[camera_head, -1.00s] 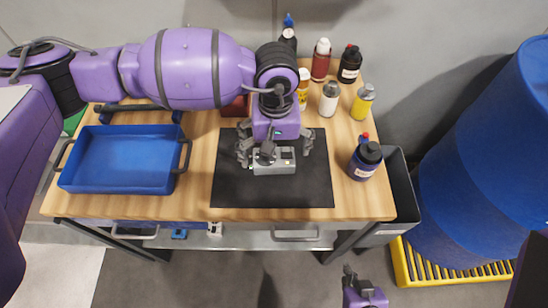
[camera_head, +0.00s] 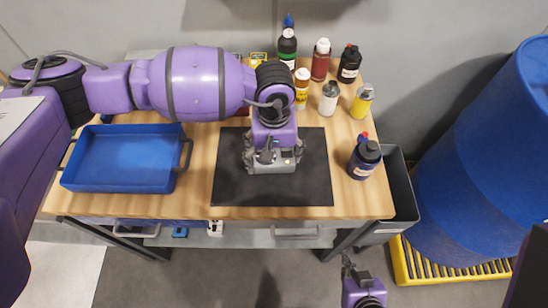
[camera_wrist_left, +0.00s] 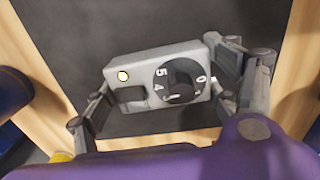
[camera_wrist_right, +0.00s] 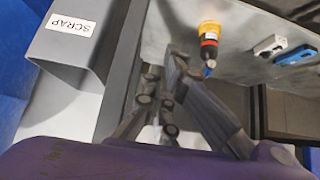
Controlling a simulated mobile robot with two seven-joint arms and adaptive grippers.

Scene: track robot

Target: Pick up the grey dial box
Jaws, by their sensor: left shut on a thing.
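The grey dial box (camera_head: 275,167) sits upright over the black mat (camera_head: 230,185) on the wooden table. In the left wrist view the box (camera_wrist_left: 140,80) shows a black dial with numbers, a small yellow-lit button and a dark recess. My left gripper (camera_head: 273,160) comes down from above, with one finger on each short end of the box, shut on it. Whether the box touches the mat or is slightly raised, I cannot tell. My right gripper (camera_head: 348,265) is low in front of the table, away from the box. In the right wrist view its fingers (camera_wrist_right: 162,85) come close together, with nothing seen between them.
A blue tray (camera_head: 122,188) stands on the left of the table. Several bottles crowd the back right, and a dark bottle (camera_head: 364,160) stands right of the mat. A grey scrap bin (camera_head: 402,190) and a blue barrel (camera_head: 490,150) are further right. The mat's front is clear.

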